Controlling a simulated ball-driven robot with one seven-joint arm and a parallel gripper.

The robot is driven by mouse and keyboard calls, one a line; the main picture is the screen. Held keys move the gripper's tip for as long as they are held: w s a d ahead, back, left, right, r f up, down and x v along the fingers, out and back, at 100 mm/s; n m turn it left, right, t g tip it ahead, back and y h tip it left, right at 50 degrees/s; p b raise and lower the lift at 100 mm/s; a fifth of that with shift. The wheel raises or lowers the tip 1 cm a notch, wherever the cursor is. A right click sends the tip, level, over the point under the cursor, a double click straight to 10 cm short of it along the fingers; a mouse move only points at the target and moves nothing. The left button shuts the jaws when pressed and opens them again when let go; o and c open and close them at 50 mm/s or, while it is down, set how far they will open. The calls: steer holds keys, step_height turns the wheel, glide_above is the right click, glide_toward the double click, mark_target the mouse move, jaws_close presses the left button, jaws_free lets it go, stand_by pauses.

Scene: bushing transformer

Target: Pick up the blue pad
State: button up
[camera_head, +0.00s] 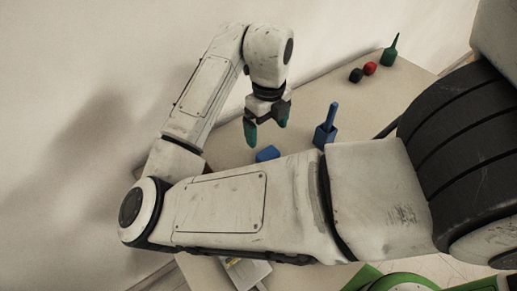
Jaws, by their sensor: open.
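The blue pad is most likely the low, flat blue piece (267,154) on the table, just beyond my forearm, which may hide part of its near side. A second blue thing, a block with an upright rod (326,127), stands to its right. My gripper (266,130) hangs above the table with its green-tipped fingers pointing down. It is open and empty, above the low blue piece in the picture; the height between them is hard to tell.
The beige table (400,110) also holds a black piece (355,75), a red ball (370,68) and a green pointed bottle-like thing (390,52) at the far right. A pale wall (90,60) stands behind. My arm hides much of the near table.

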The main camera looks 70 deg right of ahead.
glide_above(268, 153)
steer(key=f, duration=0.4)
steer(key=shift+w+d+f, duration=0.1)
steer(key=shift+w+f, duration=0.15)
steer(key=shift+s+f+p, duration=0.15)
steer(key=shift+f+p, duration=0.2)
steer(key=shift+f, duration=1)
steer(key=shift+s+f+p, duration=0.15)
steer(key=shift+f+p, duration=0.2)
steer(key=shift+f, duration=1)
steer(key=c, duration=1)
